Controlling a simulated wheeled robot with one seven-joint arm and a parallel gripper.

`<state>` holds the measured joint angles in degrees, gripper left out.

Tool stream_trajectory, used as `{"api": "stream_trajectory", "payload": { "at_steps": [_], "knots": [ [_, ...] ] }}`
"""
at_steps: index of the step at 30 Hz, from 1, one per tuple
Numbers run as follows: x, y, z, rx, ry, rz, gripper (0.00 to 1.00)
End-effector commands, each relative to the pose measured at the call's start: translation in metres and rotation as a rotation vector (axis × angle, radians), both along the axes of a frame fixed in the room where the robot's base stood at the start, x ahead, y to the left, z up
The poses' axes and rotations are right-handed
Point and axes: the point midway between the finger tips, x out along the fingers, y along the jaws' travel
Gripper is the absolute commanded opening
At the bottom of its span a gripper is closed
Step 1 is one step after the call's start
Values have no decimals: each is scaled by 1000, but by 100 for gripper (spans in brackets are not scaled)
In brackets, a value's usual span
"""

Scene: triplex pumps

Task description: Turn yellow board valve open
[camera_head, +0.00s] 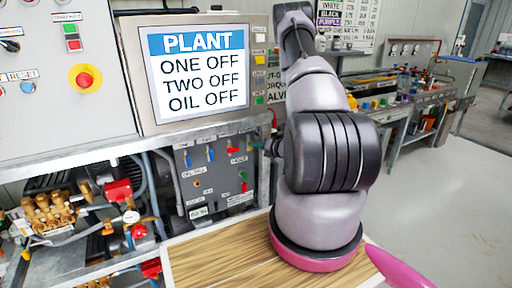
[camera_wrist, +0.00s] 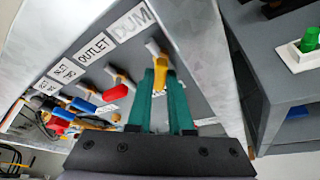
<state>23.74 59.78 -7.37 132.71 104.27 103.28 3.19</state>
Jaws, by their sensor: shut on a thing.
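In the wrist view, the yellow valve handle (camera_wrist: 161,74) stands out from the grey valve board (camera_wrist: 190,62), below a label that seems to start with "DUM". My gripper (camera_wrist: 160,82) has two teal fingers, one on each side of this handle, shut on it. In the head view, the valve board (camera_head: 186,187) hangs below the screen with red, blue and green handles. My gripper is mostly hidden there behind my arm, at the board's right side, and I cannot make out the yellow handle.
A grey box with a green button (camera_wrist: 309,40) is at the right. The screen (camera_head: 200,70) reads ONE OFF, TWO OFF, OIL OFF. Pump pipework (camera_head: 60,215) stands lower left.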

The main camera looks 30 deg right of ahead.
Motion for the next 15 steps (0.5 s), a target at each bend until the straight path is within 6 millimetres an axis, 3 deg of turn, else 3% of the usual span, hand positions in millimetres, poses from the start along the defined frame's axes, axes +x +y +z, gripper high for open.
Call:
{"api": "stream_trajectory", "payload": {
  "at_steps": [15],
  "knots": [
    [-1,4,1,-453,-12,2,0]
  ]
}}
